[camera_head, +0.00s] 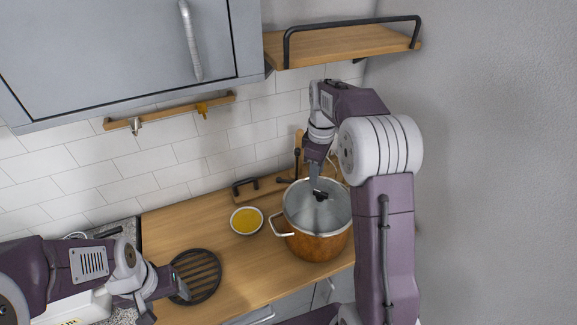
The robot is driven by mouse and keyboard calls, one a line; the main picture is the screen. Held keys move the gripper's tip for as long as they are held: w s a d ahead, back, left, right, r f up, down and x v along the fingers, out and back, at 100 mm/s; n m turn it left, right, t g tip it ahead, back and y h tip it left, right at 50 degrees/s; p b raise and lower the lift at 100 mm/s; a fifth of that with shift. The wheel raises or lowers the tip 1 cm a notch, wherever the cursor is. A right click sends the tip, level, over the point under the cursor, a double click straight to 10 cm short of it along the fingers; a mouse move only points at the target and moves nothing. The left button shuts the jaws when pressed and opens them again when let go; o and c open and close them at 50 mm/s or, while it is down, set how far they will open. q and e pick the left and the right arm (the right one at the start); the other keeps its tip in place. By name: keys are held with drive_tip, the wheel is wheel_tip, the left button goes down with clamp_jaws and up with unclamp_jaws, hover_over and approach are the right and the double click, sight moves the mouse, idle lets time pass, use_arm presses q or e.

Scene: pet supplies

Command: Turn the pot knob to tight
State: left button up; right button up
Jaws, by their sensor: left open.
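The pot (318,245) is orange-brown with a glass lid (337,212) and a light side handle. It stands at the right part of the wooden counter. Its dark knob (320,196) is at the lid's middle. My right gripper (315,184) points down at the knob from above, with its fingertips at or very near it. I cannot tell whether it touches or grips the knob. My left gripper (172,284) is open and empty at the lower left, beside a round black slatted trivet (195,277).
A bowl of yellow contents (246,220) stands left of the pot. A dark-handled wooden board (262,192) lies by the wall behind it. A shelf (340,44) and a cabinet (120,50) hang above. The counter (180,225) is clear left of the bowl.

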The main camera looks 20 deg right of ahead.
sight(320, 191)
drive_tip(key=shift+m, duration=0.3)
drive_tip(key=f+p, duration=0.1)
drive_tip(key=f, duration=0.1)
drive_tip(key=d+f+p, duration=0.1)
drive_tip(key=f, duration=0.1)
drive_tip(key=d+f+p, duration=0.1)
drive_tip(key=f+p, duration=0.1)
drive_tip(key=f, duration=0.1)
drive_tip(key=shift+f, duration=0.1)
drive_tip(key=shift+s+f, duration=0.15)
drive_tip(key=shift+f, duration=0.45)
use_arm(q)
wheel_tip(320, 191, up, 6)
drive_tip(key=shift+s+a+f, duration=0.1)
drive_tip(key=shift+s+f, duration=0.05)
use_arm(e)
clamp_jaws()
